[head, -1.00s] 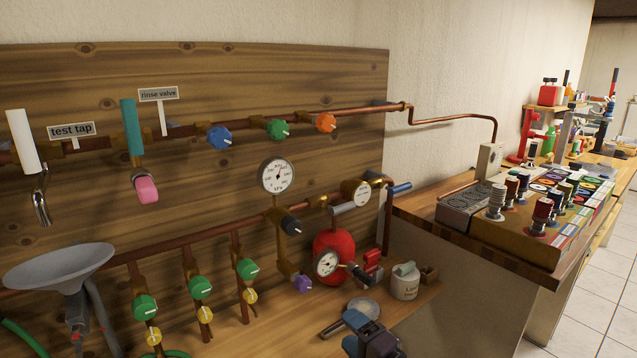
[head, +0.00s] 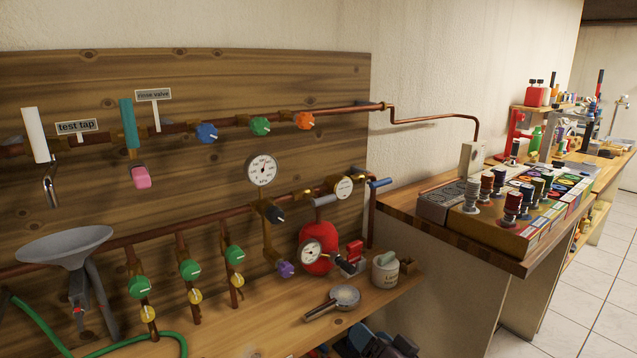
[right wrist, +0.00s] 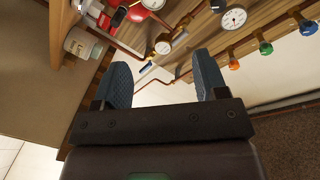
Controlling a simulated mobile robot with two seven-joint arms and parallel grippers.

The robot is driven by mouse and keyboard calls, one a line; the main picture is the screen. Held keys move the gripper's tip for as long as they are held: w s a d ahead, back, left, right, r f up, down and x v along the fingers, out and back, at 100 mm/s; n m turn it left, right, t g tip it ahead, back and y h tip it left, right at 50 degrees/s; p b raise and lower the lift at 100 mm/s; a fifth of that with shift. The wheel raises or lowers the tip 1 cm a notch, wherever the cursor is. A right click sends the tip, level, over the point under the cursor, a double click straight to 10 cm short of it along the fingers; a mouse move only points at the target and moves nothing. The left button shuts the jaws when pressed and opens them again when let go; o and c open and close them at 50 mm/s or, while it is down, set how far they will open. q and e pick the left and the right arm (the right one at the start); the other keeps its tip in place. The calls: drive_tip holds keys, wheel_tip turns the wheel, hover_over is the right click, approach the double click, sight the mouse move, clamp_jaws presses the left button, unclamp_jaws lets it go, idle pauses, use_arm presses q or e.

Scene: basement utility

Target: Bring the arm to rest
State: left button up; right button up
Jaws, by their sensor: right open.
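My right gripper (head: 368,343) shows at the bottom edge of the head view, partly cut off, below and in front of the wooden shelf's front edge. In the right wrist view its two blue-grey fingers (right wrist: 163,78) stand wide apart with nothing between them. The shelf, pipes and gauges lie beyond the fingertips there. My left gripper is not in view.
The wooden shelf (head: 262,335) holds a small round pan (head: 345,297), a lidded pot (head: 386,270) and a red tank (head: 318,248). Pipes with valves and a grey funnel (head: 66,245) line the board. A worktop (head: 400,204) stands to the right. The tiled floor at right is clear.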

drive_tip(key=s+d+f+n+g+h, duration=0.1)
drive_tip(key=s+d+f, duration=0.4)
drive_tip(key=s, duration=0.5)
drive_tip(key=s+d+f+n+g+h, duration=0.1)
drive_tip(key=s+d+f+h, duration=0.3)
drive_tip(key=s, duration=0.5)
drive_tip(key=s+d+f+n+g+h+p, duration=0.1)
drive_tip(key=s+d+f+g+h, duration=0.1)
drive_tip(key=s+d+f, duration=0.6)
drive_tip(key=s+h, duration=0.1)
drive_tip(key=s, duration=0.1)
drive_tip(key=shift+s+f+n, duration=0.25)
drive_tip(key=shift+s+n, duration=0.1)
drive_tip(key=shift+n, duration=0.05)
